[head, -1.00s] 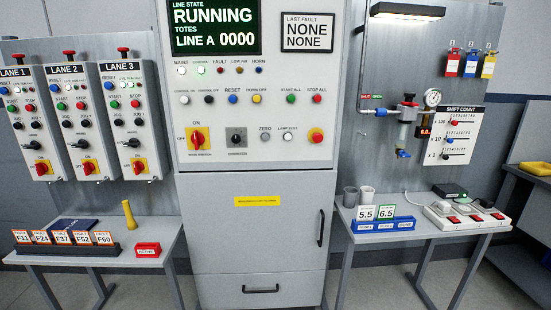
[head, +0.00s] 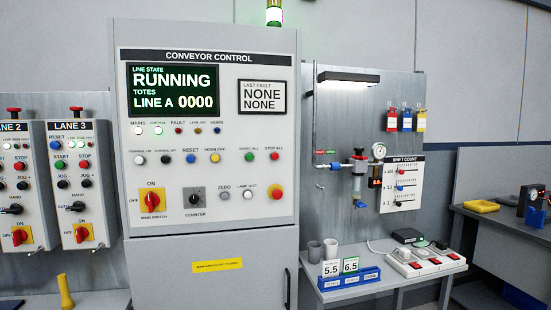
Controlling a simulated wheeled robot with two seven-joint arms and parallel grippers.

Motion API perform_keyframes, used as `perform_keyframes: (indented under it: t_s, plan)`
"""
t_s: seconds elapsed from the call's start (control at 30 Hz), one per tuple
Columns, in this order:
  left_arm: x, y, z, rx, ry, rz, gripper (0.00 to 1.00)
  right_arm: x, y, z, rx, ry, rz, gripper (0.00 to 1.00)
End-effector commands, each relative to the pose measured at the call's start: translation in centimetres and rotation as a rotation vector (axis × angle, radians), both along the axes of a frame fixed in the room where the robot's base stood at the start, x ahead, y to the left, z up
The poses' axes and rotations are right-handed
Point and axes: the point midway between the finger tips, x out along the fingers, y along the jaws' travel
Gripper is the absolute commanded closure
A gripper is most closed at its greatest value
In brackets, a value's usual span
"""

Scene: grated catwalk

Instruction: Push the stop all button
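The red STOP ALL button (head: 274,168) is on the right of the button row of the conveyor control cabinet (head: 210,262), under its STOP ALL label. The green START ALL button (head: 248,169) is just left of it. A larger red mushroom button on a yellow plate (head: 277,194) sits below. The screen (head: 173,91) reads RUNNING, LINE A 0000, and the fault plate (head: 262,97) reads NONE. Neither of my grippers shows in the head view.
Lane boxes (head: 79,185) stand on the left above a bench. On the right, a side table (head: 385,285) holds cups, number cards and a power strip (head: 425,262). A further bench (head: 500,226) stands at far right. No obstacle shows before the cabinet face.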

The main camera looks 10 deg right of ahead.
Motion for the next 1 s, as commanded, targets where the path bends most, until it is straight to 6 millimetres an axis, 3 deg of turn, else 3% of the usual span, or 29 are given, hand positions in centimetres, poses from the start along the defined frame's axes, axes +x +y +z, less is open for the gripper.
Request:
perform_keyframes:
  t_s: [0.03,0.07,1.0]
  plan:
    - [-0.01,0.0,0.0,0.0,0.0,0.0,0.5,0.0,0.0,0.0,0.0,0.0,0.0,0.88]
    - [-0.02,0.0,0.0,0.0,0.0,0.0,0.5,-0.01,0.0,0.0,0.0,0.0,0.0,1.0]
    - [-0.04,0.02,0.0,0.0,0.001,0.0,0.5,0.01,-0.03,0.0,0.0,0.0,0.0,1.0]
